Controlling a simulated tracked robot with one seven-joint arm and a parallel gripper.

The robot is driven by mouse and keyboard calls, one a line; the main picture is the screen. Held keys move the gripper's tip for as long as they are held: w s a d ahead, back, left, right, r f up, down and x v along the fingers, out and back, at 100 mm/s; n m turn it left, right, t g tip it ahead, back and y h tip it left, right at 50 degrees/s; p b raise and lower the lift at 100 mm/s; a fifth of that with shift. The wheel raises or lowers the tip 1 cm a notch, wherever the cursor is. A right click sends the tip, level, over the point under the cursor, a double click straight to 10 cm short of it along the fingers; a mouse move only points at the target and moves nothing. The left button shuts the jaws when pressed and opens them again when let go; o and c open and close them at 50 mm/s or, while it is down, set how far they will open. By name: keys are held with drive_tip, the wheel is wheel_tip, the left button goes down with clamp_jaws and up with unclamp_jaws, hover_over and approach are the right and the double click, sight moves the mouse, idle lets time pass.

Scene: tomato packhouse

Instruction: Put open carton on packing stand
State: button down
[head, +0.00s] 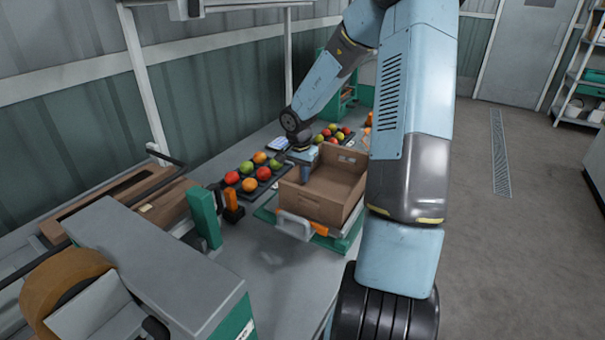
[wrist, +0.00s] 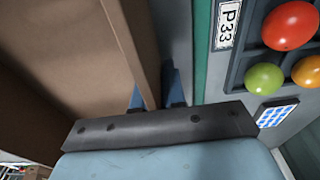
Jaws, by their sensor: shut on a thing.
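The open carton (head: 320,205) is a brown box with an open top, in the middle of the head view. It sits over the green packing stand (head: 263,214); whether its base touches the stand cannot be told. My gripper (head: 305,173) is at the carton's left wall. In the wrist view my gripper (wrist: 158,98) has its blue fingers shut on the top edge of that wall. The carton (wrist: 70,60) fills the left of the wrist view. The fingertips are partly hidden by the cardboard and the gripper body.
Black trays of red, orange and green tomatoes (head: 254,172) lie left of and behind the carton. An orange-handled tool (head: 232,206) stands beside it. A grey machine with a tape roll (head: 62,282) is at the front left. Open floor (head: 530,230) lies to the right.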

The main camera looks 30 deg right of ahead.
drive_tip(key=c, duration=1.7)
unclamp_jaws()
drive_tip(key=shift+a, duration=0.2)
drive_tip(key=o, duration=0.5)
drive_tip(key=shift+r, duration=0.1)
